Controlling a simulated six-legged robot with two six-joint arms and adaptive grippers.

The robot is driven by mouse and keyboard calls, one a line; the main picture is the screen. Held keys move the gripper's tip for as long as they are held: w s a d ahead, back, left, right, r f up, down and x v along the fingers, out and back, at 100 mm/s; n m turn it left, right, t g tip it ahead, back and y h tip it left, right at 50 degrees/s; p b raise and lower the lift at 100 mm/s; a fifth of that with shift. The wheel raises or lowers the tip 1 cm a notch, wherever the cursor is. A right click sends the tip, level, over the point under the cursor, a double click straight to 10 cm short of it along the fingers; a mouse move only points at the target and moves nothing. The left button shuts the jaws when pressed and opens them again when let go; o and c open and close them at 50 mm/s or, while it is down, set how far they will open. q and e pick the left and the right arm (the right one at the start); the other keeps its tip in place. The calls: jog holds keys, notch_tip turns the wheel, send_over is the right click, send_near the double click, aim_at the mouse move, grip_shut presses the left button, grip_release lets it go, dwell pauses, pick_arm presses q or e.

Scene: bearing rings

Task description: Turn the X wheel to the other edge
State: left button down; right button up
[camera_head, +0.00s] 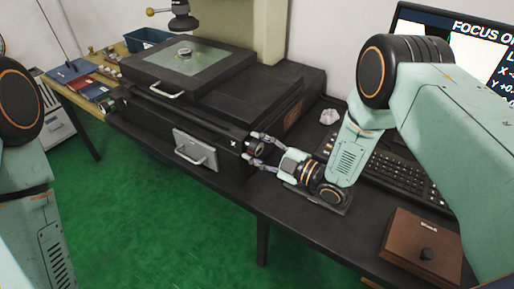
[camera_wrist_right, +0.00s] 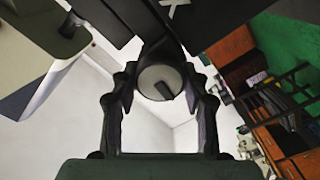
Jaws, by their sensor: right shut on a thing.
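The X wheel (camera_head: 255,145) sits on the right end of the black measuring stage (camera_head: 215,115), next to a white X mark. In the right wrist view the wheel (camera_wrist_right: 158,80) shows a pale round face with a dark mark at its lower right. My right gripper (camera_head: 254,149) is at the wheel, with one finger on each side, shut on it. In the wrist view its fingers (camera_wrist_right: 160,95) flank the wheel. My left arm shows at the left edge of the head view; its gripper is out of view.
A glass plate (camera_head: 178,62) with a small ring (camera_head: 184,53) lies on top of the stage. A keyboard (camera_head: 395,175), a monitor (camera_head: 480,50) and a brown box (camera_head: 420,250) stand on the right. A silver handle (camera_head: 195,150) sticks out in front.

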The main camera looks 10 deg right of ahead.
jog(key=shift+n, duration=1.1)
jog(key=o, duration=1.1)
jog(key=shift+s, duration=0.15)
jog(key=shift+o, duration=0.3)
jog(key=v, duration=1.2)
